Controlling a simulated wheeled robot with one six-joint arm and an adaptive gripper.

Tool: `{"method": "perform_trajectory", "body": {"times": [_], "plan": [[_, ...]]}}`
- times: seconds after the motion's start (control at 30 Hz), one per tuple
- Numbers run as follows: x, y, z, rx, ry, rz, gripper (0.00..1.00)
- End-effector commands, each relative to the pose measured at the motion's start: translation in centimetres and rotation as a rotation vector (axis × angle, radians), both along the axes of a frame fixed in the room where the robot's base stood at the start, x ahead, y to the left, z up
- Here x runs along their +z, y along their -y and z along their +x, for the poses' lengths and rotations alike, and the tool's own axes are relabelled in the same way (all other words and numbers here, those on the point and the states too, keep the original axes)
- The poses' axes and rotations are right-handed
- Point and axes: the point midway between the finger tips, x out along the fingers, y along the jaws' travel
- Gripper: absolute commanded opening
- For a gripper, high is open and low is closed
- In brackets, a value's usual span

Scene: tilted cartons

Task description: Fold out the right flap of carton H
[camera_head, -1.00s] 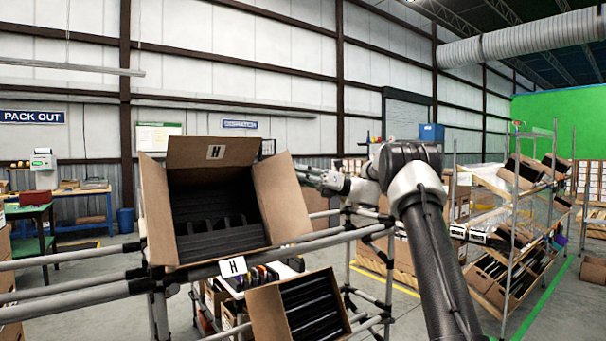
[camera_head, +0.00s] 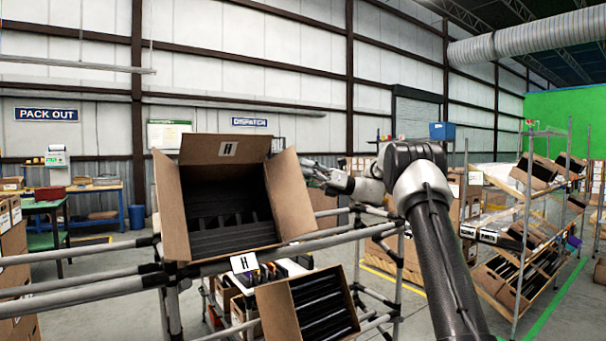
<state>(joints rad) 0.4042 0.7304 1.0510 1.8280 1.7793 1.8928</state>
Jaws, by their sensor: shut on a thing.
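Carton H (camera_head: 222,254) is an open brown carton tilted toward me on a pipe rack, with black ribbed contents inside. Its top flap (camera_head: 205,150) stands up and bears an H label. Its left flap (camera_head: 171,205) sticks out toward me. Its right flap (camera_head: 289,195) also juts out toward me and to the right. My gripper (camera_head: 306,165) reaches in from the right at the upper outer edge of the right flap. It is shut on that flap; the fingertips are small and partly hidden by it.
A white H tag (camera_head: 244,263) hangs on the rack rail (camera_head: 330,241) below the carton. A second open carton (camera_head: 270,312) sits lower on the rack. A shelving rack (camera_head: 524,230) with cartons stands at the right. A table (camera_head: 105,187) stands at the far left.

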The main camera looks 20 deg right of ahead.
Motion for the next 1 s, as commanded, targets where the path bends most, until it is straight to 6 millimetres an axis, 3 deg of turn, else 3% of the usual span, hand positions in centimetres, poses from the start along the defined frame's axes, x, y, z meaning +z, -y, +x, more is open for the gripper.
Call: {"method": "perform_trajectory", "body": {"times": [0.03,0.57,0.7,1.0], "plan": [[-0.8,-0.2,0.2,0.000,-0.012,-0.004,0.45],[-0.8,0.2,0.1,-0.001,-0.012,-0.005,0.39],[-1.4,2.1,-0.4,-0.002,-0.011,-0.004,0.27],[-2.8,8.4,-2.1,-0.002,-0.003,0.000,0.27]]}}
